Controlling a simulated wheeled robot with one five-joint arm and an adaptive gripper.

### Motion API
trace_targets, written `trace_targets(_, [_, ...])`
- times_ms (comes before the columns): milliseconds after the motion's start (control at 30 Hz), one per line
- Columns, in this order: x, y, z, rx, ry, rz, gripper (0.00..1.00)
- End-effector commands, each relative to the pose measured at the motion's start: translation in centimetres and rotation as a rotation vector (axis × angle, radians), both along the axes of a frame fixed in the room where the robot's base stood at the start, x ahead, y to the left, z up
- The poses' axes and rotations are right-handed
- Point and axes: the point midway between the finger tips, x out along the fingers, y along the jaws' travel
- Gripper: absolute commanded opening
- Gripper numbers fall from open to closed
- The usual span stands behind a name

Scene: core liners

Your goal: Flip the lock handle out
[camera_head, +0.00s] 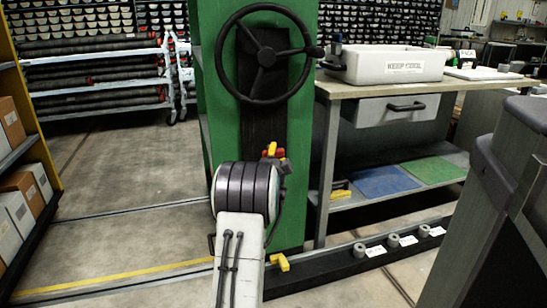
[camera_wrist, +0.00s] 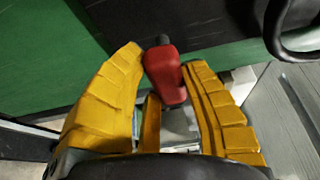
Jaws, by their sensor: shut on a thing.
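In the head view my gripper (camera_head: 272,150) is in front of the green cabinet (camera_head: 210,60), below the black handwheel (camera_head: 265,55). Red shows beside the yellow fingers there, mostly hidden by my wrist. The handle's mount is hard to make out.
A workbench (camera_head: 400,88) with a white bin (camera_head: 395,65) and a drawer (camera_head: 395,112) stands right of the cabinet. A shelf with boxes (camera_head: 20,180) is at the left edge. The floor between is clear. A dark rim shows at the wrist view's upper right.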

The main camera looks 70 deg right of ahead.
Motion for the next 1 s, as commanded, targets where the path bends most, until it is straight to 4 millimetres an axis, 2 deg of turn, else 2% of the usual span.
trace_targets(100, [-0.2, 0.0, -0.1, 0.004, 0.000, -0.003, 0.02])
trace_targets(133, [-0.2, 0.0, -0.2, 0.004, 0.000, -0.003, 0.41])
trace_targets(400, [-0.1, 0.0, -0.1, 0.002, -0.001, -0.002, 0.65])
trace_targets(767, [-0.1, 0.3, -0.1, 0.002, -0.001, -0.001, 0.66])
trace_targets(1000, [-0.6, 2.3, 0.0, 0.002, -0.001, -0.001, 0.66])
